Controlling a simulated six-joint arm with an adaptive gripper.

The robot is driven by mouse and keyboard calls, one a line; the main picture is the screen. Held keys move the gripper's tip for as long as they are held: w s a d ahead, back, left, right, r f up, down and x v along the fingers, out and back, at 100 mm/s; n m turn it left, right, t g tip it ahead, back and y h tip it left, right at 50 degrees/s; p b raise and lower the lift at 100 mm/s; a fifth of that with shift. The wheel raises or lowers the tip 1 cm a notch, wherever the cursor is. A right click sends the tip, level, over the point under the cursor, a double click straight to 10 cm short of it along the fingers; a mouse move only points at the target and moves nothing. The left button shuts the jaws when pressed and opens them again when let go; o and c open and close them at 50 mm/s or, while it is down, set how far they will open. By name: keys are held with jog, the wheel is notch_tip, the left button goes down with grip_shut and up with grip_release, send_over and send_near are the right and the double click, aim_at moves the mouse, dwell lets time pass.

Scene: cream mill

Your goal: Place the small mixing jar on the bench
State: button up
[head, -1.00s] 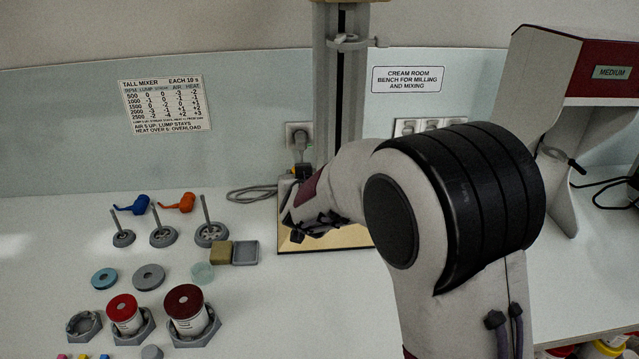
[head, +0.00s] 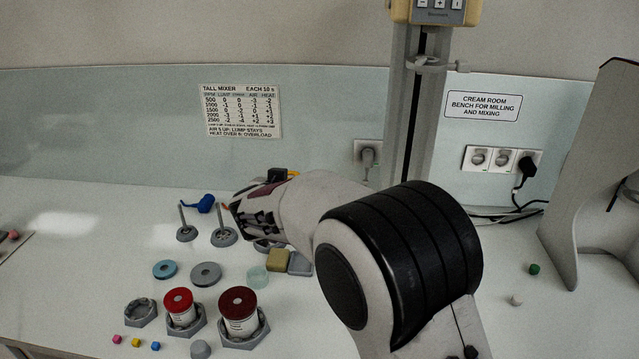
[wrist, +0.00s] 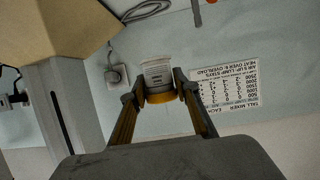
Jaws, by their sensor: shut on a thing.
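In the wrist view my gripper (wrist: 160,92) is shut on a small white jar (wrist: 156,70) with dark printed marks and an orange-yellow band at one end. The jar sits between the two fingertips. In the head view my gripper (head: 250,222) is above the bench (head: 90,230), at the stirring tools. There the held jar is hidden or too small to make out. Two other white jars, one with a red lid (head: 178,299) and one with a dark red lid (head: 238,302), stand in grey holders.
An empty grey holder (head: 140,313) stands left of the jars. A blue ring (head: 165,270), a grey ring (head: 205,274), a tan block (head: 278,260) and small coloured cubes lie nearby. The tall mixer's column (head: 408,120) stands behind. The bench's left part is largely clear.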

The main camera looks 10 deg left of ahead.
jog(key=s+a+f, duration=0.1)
jog(key=s+a, duration=0.3)
jog(key=a, duration=0.5)
jog(key=s+a+f, duration=0.2)
jog(key=s+a, duration=0.3)
jog(key=a, duration=0.3)
jog(key=s+a+f, duration=0.3)
jog(key=s+a, duration=0.4)
jog(key=s, duration=0.1)
jog(key=s+a+f, duration=0.3)
jog(key=s+a, duration=0.4)
jog(key=s, duration=0.1)
jog(key=shift+s, duration=0.1)
jog(key=shift+f, duration=3.35)
jog(key=shift+f, duration=0.25)
jog(key=o, duration=1.3)
jog(key=shift+c, duration=0.2)
